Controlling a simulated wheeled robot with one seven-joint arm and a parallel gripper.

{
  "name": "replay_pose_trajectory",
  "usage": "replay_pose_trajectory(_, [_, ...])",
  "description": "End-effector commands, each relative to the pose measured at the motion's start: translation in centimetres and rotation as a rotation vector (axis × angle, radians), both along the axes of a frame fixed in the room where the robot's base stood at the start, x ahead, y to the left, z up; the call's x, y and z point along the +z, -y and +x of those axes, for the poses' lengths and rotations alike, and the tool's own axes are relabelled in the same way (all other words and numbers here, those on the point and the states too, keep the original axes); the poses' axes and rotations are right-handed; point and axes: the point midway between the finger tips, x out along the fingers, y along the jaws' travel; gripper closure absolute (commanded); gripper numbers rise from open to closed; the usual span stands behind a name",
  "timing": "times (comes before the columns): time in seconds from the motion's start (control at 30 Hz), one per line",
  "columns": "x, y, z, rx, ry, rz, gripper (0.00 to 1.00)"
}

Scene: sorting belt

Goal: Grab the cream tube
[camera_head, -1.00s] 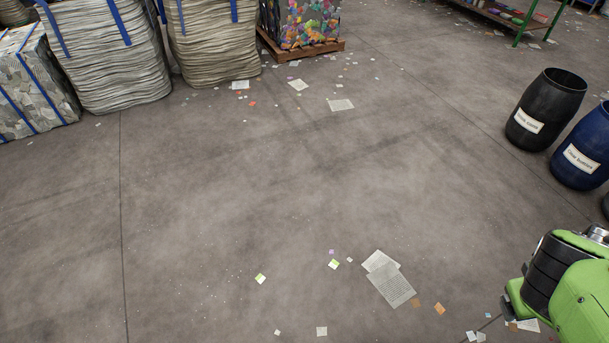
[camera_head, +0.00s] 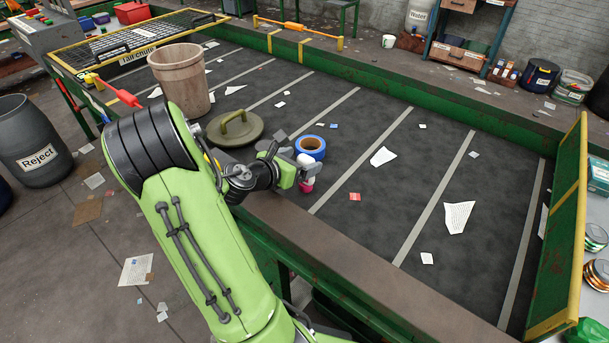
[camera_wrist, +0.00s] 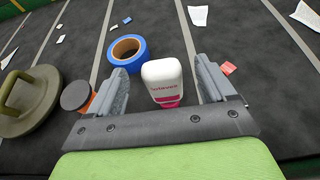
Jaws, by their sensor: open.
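The cream tube (camera_wrist: 163,74) is white with a pink cap and stands on the dark belt, between the two fingers of my gripper (camera_wrist: 163,90) in the wrist view. The fingers are apart, one on each side of it, with visible gaps. In the head view my gripper (camera_head: 296,176) is at the belt's near side, and the tube's pink end (camera_head: 306,187) shows just beyond it. The rest of the tube is partly hidden there by the gripper.
A blue tape roll (camera_head: 310,147) lies just behind the tube. A round olive lid with a handle (camera_head: 235,128) and a tan bin (camera_head: 181,78) stand left. An orange item with a dark round top (camera_wrist: 76,96) is beside the left finger. The belt's right side holds only paper scraps.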

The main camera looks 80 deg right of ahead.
Motion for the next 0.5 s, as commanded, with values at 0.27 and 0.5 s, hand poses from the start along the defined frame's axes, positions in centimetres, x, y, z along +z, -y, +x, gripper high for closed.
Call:
replay_pose_trajectory(0.27, [-2.0,3.9,-1.8,-0.004,0.001,0.000,0.17])
replay_pose_trajectory(0.5, [-2.0,4.2,-1.9,0.001,0.002,0.000,0.17])
